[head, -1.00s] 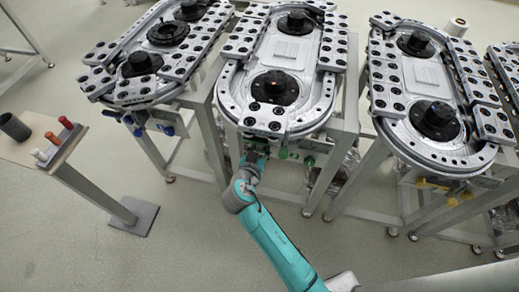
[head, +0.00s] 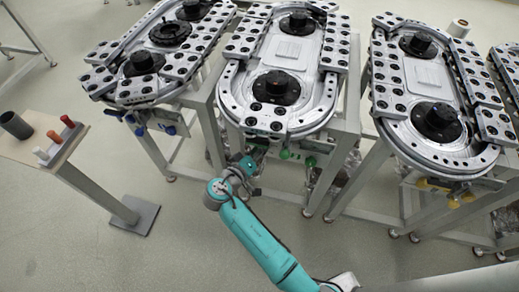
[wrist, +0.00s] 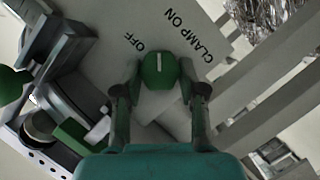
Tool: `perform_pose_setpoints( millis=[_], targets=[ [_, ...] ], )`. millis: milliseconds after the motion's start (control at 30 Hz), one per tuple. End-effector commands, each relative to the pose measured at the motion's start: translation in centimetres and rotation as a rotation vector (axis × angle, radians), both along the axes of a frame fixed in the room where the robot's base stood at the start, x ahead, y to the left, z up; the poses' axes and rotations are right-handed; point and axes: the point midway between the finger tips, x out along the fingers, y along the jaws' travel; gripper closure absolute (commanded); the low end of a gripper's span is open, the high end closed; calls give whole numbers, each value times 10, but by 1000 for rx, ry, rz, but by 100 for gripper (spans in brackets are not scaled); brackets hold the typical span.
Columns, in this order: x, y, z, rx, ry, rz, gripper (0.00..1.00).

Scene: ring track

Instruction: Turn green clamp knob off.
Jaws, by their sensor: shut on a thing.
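The green clamp knob (wrist: 157,68) is in the middle of the wrist view, on a light panel lettered "OFF" (wrist: 134,41) and "CLAMP ON" (wrist: 187,36). Its white mark runs nearly straight up in the picture, between the two labels. My gripper (wrist: 160,82) has a finger on each side of the knob and is shut on it. In the head view my gripper (head: 247,166) is under the front end of the middle ring track (head: 230,95), where the held knob cannot be made out clearly.
Other green knobs (head: 284,154) sit to the right of my gripper under the same track. Blue knobs (head: 170,130) and yellow knobs (head: 453,203) are under the neighbouring tracks. A small stand (head: 95,160) is at the left. The floor in front is clear.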

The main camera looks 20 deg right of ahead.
Motion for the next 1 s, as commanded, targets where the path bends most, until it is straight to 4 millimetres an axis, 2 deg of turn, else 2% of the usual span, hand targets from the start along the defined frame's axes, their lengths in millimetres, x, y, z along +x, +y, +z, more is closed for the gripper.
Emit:
perform_pose_setpoints(
  millis=[600, 1000],
  targets=[
    [2, 2, -5, -443, 322, 3, 94],
    [2, 3, -6, -588, 426, 3, 94]
  ],
)
